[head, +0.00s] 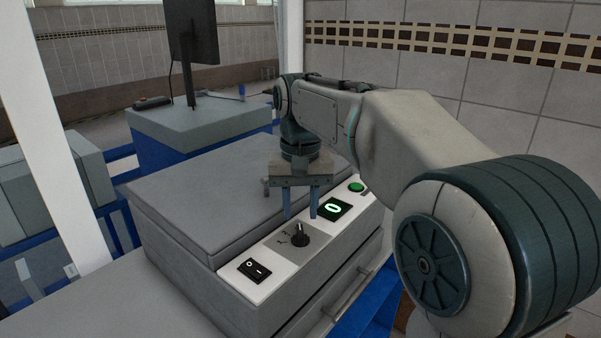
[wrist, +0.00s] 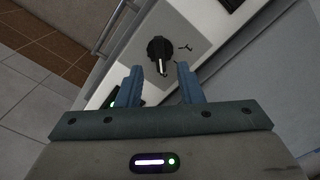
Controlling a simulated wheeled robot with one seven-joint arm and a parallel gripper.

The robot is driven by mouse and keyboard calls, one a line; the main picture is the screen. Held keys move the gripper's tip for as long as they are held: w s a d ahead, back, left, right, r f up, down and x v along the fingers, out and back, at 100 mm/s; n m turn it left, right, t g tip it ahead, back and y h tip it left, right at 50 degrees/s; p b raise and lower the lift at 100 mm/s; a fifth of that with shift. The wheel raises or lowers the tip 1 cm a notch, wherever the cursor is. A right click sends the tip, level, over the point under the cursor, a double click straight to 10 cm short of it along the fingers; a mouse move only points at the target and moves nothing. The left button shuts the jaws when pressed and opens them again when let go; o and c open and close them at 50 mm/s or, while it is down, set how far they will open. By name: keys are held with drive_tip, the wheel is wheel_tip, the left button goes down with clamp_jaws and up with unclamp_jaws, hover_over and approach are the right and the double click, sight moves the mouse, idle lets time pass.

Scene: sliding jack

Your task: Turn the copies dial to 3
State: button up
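The copies dial (head: 299,236) is a black knob on a grey square plate, set in the white control strip of a grey copier. It also shows in the wrist view (wrist: 160,50), with a white pointer line on it and small dark marks beside it. My gripper (head: 301,212) is above the strip, just behind the dial, with its fingers pointing down. In the wrist view my gripper (wrist: 160,82) has its two blue fingers apart, with nothing between them. The dial lies beyond the fingertips, apart from them. The dial's numbers are too small to read.
The copier lid (head: 205,200) is shut behind the strip. A drawer handle (head: 347,296) juts from the front. A monitor (head: 192,35) stands behind.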

sight(301, 231)
wheel_tip(301, 231, up, 9)
idle(0.3)
drive_tip(key=shift+s, duration=0.1)
drive_tip(key=s+d+f+t, duration=0.1)
drive_tip(key=s+d+f, duration=0.4)
drive_tip(key=s+f, duration=0.4)
drive_tip(key=s+d+f+t, duration=0.2)
drive_tip(key=s+d+f, duration=0.3)
drive_tip(key=s+f, duration=0.4)
wheel_tip(301, 231, down, 3)
drive_tip(key=shift+s+r+t, duration=0.15)
drive_tip(key=shift+s+t, duration=0.1)
drive_tip(key=shift+t, duration=0.05)
